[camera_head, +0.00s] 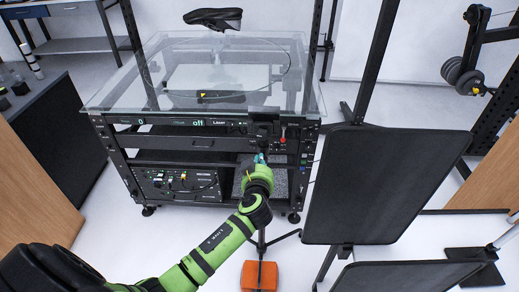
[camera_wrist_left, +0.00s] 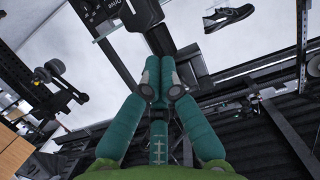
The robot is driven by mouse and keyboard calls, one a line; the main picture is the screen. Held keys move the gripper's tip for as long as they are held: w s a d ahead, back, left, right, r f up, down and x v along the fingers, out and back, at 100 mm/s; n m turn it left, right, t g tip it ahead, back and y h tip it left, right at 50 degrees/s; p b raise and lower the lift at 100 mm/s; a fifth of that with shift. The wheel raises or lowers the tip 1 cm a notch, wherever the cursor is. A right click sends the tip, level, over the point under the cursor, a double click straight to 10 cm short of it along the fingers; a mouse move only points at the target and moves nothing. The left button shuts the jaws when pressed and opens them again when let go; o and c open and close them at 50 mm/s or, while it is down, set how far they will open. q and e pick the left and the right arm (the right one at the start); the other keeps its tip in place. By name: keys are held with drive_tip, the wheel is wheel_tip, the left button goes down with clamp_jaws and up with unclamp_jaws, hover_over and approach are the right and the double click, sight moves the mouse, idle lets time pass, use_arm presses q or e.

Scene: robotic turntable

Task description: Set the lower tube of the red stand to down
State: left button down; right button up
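A thin black stand stands in front of the turntable, with dark splayed legs (camera_head: 283,237) and an orange-red block (camera_head: 259,276) at its foot. A black head with a red knob (camera_head: 283,139) shows near its top, by the turntable's front. My left gripper (camera_head: 261,158), green with teal fingers, is in front of the stand's upper part and hides much of its tubes. In the left wrist view its fingers (camera_wrist_left: 162,62) are close together, near a black post and clamp (camera_wrist_left: 143,14). Whether they touch or hold a tube cannot be made out. My right gripper is not in view.
A large black panel (camera_head: 368,190) stands close on the right. A dark bench (camera_head: 62,125) is at the left. White floor shows between them.

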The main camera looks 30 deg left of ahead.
sight(261, 145)
use_arm(q)
drive_tip(key=x, duration=0.5)
drive_tip(key=shift+w, duration=0.15)
drive_tip(key=shift+w+a+f, duration=0.2)
drive_tip(key=shift+w+f, duration=0.05)
drive_tip(key=shift+w, duration=0.3)
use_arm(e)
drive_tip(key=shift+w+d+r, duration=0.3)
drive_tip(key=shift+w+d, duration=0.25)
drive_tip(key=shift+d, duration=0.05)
use_arm(q)
wheel_tip(261, 145, down, 10)
drive_tip(key=b, duration=1)
drive_tip(key=shift+b, duration=0.35)
drive_tip(key=shift+s+r, duration=0.1)
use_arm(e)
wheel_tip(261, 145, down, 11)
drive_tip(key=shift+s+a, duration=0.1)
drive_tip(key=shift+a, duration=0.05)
use_arm(q)
drive_tip(key=v, duration=0.8)
drive_tip(key=shift+r, duration=0.2)
